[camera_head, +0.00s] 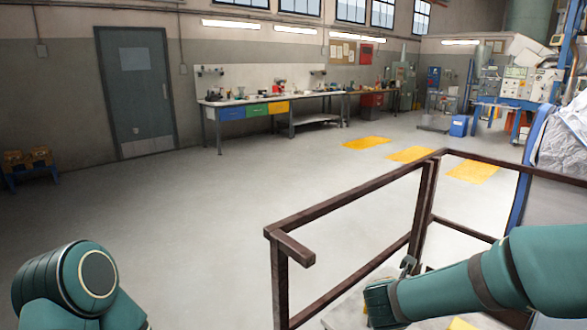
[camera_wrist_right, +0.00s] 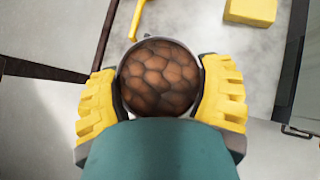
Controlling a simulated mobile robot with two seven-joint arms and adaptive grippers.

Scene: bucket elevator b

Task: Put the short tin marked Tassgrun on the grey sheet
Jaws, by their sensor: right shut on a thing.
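In the head view my right arm reaches down inside a railing, and the held thing is hidden there. My left arm shows at lower left, but its gripper is out of view. I cannot make out the grey sheet for certain.
A brown metal railing (camera_head: 350,207) stands around the place where my right arm reaches. A yellow block (camera_wrist_right: 250,11) lies on a pale, mottled surface (camera_wrist_right: 200,35) in the wrist view. Beyond the railing, open floor (camera_head: 170,210) runs to a long workbench (camera_head: 250,101).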

